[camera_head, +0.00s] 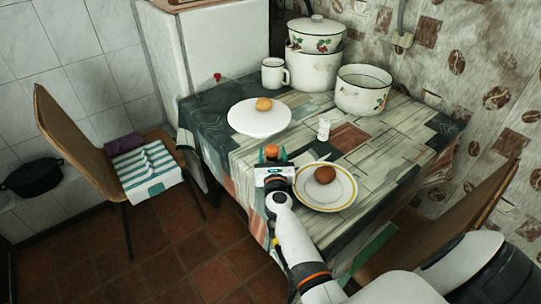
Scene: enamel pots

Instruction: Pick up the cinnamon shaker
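A small item with a rounded orange top (271,150) is on the table's near edge side. It may be the cinnamon shaker; I see no label, and its lower part is hidden behind my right gripper. My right gripper (272,157) is right at it, with one teal fingertip on each side of the orange top. I cannot tell whether the fingers press on it. A small white shaker (324,128) stands upright farther back and to the right, apart from the gripper. My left gripper is not in view.
A yellow-rimmed plate (339,202) with a brown round item (325,174) lies close right of my gripper. A white plate (245,125) with a bun (264,104) is behind. A mug (272,75) and enamel pots (352,97) stand at the back. Chairs (82,145) flank the table.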

